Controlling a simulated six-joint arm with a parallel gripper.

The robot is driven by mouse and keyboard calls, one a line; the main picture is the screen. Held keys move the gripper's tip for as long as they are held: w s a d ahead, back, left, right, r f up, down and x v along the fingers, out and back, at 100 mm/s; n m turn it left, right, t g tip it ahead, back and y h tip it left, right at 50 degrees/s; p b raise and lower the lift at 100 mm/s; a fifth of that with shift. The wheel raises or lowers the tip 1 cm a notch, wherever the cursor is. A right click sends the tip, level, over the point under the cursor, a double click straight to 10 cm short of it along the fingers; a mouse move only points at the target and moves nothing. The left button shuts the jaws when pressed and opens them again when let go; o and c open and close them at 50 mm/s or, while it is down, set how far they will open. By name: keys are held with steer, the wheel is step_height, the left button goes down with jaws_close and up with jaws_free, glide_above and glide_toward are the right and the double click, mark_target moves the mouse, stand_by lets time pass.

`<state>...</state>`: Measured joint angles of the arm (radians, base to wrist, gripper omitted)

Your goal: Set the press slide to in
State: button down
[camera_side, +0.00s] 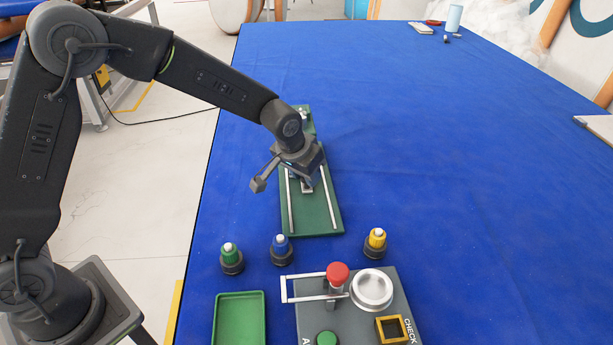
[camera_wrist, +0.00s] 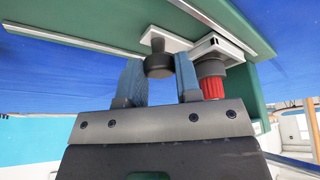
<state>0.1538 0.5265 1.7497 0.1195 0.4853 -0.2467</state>
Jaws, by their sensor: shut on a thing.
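The press slide is a long green board (camera_side: 320,222) with two pale rails, lying on the blue table. In the wrist view the board (camera_wrist: 100,18) and its rails fill the top. A pale metal carriage (camera_wrist: 172,41) carries a black knob (camera_wrist: 159,66). My gripper (camera_wrist: 158,68) is shut on this knob, with one blue finger on each side. In the side view my gripper (camera_side: 304,180) is over the middle of the board and hides much of the carriage. A red ribbed piece (camera_wrist: 212,88) with a dark collar sits beside the knob.
Nearer are a green tray (camera_side: 219,318) and a grey fixture (camera_side: 390,290) with a red knob (camera_side: 338,272) and metal dish (camera_side: 372,288).

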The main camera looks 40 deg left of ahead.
steer(key=shift+w+a, duration=0.15)
steer(key=shift+a, duration=0.05)
steer(key=c, duration=0.8)
jaws_free()
steer(key=shift+v, duration=6.95)
